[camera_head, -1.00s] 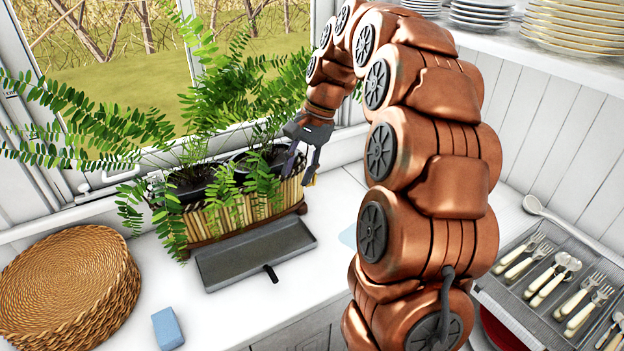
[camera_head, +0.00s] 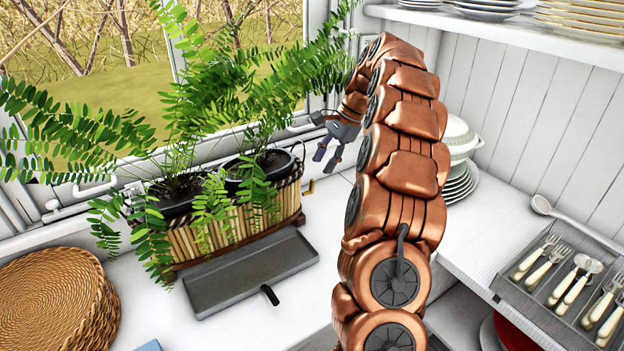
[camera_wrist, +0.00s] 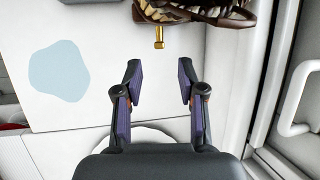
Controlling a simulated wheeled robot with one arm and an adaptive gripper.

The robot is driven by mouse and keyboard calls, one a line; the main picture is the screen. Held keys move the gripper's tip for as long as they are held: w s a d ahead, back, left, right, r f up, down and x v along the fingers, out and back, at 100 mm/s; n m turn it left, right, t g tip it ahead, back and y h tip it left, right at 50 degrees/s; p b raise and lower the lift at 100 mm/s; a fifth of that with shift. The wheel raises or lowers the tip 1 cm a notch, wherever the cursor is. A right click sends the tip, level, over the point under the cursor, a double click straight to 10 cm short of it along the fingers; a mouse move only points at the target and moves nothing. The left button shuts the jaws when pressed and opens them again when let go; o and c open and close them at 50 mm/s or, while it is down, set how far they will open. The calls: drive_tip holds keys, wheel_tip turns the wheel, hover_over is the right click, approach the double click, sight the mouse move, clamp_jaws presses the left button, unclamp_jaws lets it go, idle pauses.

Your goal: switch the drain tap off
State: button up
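The drain tap is a small brass fitting (camera_head: 308,187) at the right end of the woven planter (camera_head: 222,231). In the wrist view the tap (camera_wrist: 158,36) points down from the planter's end (camera_wrist: 190,14), near the top middle. My gripper (camera_head: 327,158) is in the air just right of and beyond the planter's end. In the wrist view my gripper (camera_wrist: 160,74) is open and empty. The tap lies ahead of the gap between its fingers, apart from both. Whether water runs from the tap cannot be told.
A grey tray (camera_head: 250,270) lies in front of the planter. Fern fronds (camera_head: 240,85) spread above it beside the window. A pale blue patch (camera_wrist: 58,73) lies on the white counter. White dishes (camera_head: 460,140) stand right of my arm, below a shelf (camera_head: 500,36).

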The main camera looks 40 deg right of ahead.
sight(314, 180)
drive_tip(key=shift+p+x, duration=0.35)
drive_tip(key=shift+x, duration=3.05)
clamp_jaws()
